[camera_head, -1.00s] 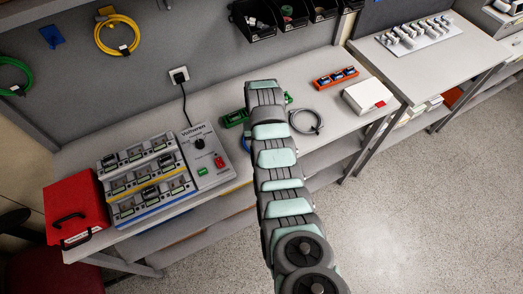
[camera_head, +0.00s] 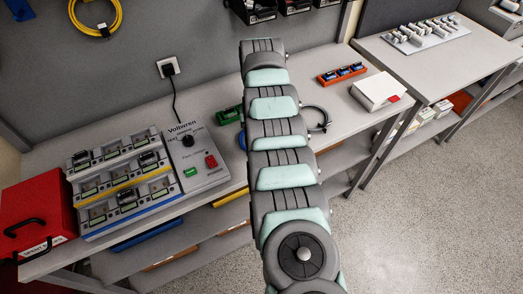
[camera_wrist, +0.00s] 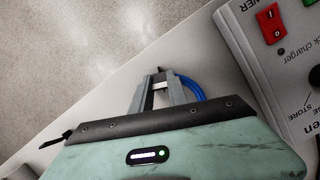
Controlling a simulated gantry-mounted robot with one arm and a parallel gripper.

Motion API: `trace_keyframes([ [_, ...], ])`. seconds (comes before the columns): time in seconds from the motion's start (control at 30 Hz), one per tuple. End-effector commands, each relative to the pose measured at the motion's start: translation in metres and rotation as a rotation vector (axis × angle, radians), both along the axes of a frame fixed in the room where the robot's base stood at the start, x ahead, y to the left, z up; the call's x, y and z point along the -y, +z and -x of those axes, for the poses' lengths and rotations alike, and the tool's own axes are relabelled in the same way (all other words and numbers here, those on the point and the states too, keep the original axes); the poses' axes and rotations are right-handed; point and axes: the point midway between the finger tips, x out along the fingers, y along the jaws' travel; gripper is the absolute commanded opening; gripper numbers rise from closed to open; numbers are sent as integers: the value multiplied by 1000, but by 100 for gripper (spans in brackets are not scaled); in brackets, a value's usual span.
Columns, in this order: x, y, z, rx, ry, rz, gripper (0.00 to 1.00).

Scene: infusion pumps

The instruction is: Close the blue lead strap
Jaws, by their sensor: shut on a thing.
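The blue lead (camera_wrist: 196,90) lies as a loop at the table edge in the wrist view, beside and partly behind the right finger of my gripper (camera_wrist: 160,82). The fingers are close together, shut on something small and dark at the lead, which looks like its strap. The strap itself is too small and too covered to make out whether it is closed. In the head view a sliver of the blue lead (camera_head: 242,140) shows left of my arm, which hides my gripper and most of the lead.
The grey charger unit (camera_head: 205,165) with its dial and switches stands left of the lead, beside racks of packs (camera_head: 122,180). A red case (camera_head: 35,208) is at far left. A green part (camera_head: 229,115), a white box (camera_head: 378,92) and an orange holder (camera_head: 342,74) are also near.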

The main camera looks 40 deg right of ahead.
Motion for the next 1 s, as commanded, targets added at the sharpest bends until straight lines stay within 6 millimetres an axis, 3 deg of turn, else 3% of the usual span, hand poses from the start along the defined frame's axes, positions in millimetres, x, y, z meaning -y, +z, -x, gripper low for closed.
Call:
trace_keyframes([
  [0.6,-3,2,0,-3,1,-10,0],
  [0.63,-3,2,0,-3,1,-10,20],
  [0.9,-3,2,0,-3,1,-10,42],
  [1.0,-3,2,0,-3,1,-10,42],
])
